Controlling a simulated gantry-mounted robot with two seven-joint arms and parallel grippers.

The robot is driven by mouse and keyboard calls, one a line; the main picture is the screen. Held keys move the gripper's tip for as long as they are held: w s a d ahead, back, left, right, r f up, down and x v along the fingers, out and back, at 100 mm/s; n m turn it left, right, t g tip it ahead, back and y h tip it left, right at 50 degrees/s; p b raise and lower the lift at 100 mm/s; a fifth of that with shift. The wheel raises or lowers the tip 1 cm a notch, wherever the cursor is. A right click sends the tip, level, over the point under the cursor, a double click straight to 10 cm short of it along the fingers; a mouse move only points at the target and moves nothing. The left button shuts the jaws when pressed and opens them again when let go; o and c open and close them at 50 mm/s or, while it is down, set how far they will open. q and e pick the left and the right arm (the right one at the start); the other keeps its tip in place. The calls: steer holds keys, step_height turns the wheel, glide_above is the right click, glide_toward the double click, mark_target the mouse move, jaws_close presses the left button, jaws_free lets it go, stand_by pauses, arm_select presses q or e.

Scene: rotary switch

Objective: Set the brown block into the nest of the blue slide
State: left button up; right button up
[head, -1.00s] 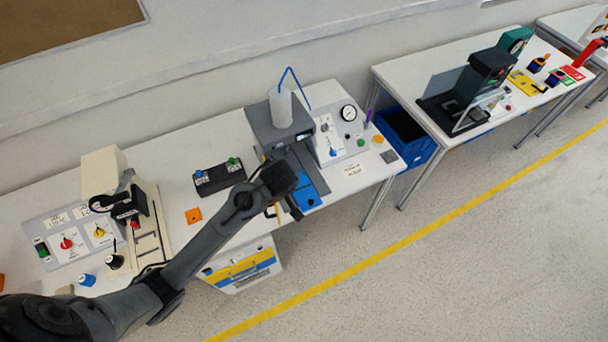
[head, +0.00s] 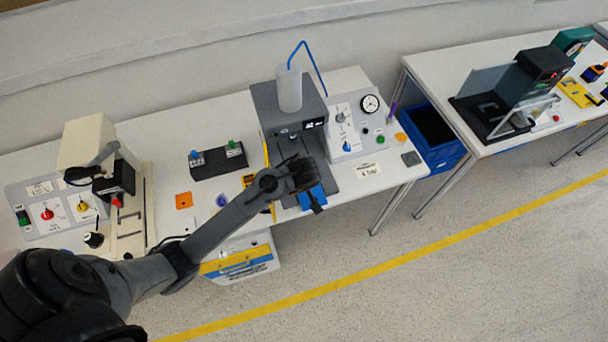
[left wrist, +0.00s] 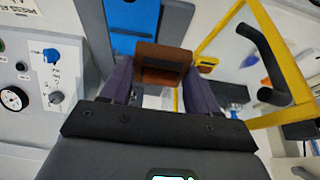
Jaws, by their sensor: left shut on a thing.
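The brown block (left wrist: 162,65) is between the two fingertips of my left gripper (left wrist: 160,85) in the left wrist view, and the gripper is shut on it. The blue slide (left wrist: 133,22) lies just beyond the block in that view. In the head view the blue slide (head: 306,196) shows at the front of the grey press, partly covered by my left gripper (head: 317,207). The block cannot be made out in the head view. The slide's nest is not clearly visible. My right gripper is not in view.
The grey press (head: 272,112) carries a white cylinder with a blue hose. A gauge panel (head: 358,125) stands right of it. A yellow frame (left wrist: 212,38) is close beside the gripper.

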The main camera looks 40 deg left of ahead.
arm_select(q)
steer(key=w+a+f, duration=0.1)
steer(key=w+f, duration=0.1)
steer(key=w, duration=0.1)
steer(key=w+a+f+b, duration=0.1)
steer(key=w+a+f, duration=0.1)
steer(key=w, duration=0.1)
steer(key=w+a+f, duration=0.2)
steer(key=w, duration=0.1)
steer(key=shift+w, duration=0.15)
steer(key=shift+f+b, duration=0.6)
steer(key=shift+f, duration=1.45)
steer(key=o, duration=1.1)
steer(key=shift+o, duration=0.2)
steer(key=shift+d, duration=0.1)
